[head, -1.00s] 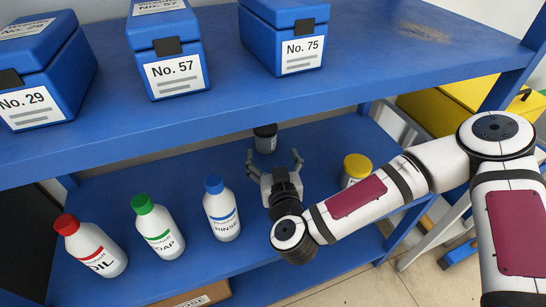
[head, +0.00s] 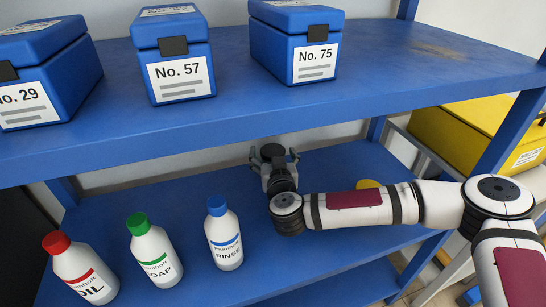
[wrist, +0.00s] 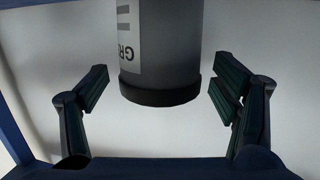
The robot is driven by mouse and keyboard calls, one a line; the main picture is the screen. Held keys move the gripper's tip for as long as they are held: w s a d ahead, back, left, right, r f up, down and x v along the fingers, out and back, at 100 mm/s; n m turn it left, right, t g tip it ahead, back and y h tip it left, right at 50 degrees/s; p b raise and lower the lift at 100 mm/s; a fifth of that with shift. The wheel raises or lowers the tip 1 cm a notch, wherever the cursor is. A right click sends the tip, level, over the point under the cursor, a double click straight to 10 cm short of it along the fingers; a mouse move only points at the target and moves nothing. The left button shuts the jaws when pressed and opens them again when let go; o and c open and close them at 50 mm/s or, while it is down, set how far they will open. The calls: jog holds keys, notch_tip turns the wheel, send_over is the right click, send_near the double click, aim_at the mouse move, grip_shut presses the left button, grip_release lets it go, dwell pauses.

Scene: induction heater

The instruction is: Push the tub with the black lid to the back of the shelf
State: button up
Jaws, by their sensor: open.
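The tub with the black lid (wrist: 172,48) is grey with a white label and appears upside down at the top middle of the wrist view. Its black lid (wrist: 160,92) faces the camera side. My gripper (head: 274,156) is over the lower shelf (head: 180,198) in the head view, below the upper shelf's front edge. Its two fingers are open and spread on the left and right of the tub in the wrist view, with gaps on both sides. In the head view a dark round shape shows between the fingers; I cannot clearly tell the lid from the gripper there.
Red-capped (head: 80,270), green-capped (head: 154,252) and blue-capped bottles (head: 223,236) stand left of my arm. A yellow-lidded tub (head: 368,184) is mostly hidden behind my arm. The upper shelf (head: 400,62) holds blue boxes and overhangs the gripper.

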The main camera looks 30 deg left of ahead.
jog(key=shift+w+a+f, duration=0.1)
jog(key=shift+w+a, duration=0.25)
jog(key=shift+w, duration=0.05)
jog(key=c, duration=1.6)
jog(key=shift+d, duration=0.15)
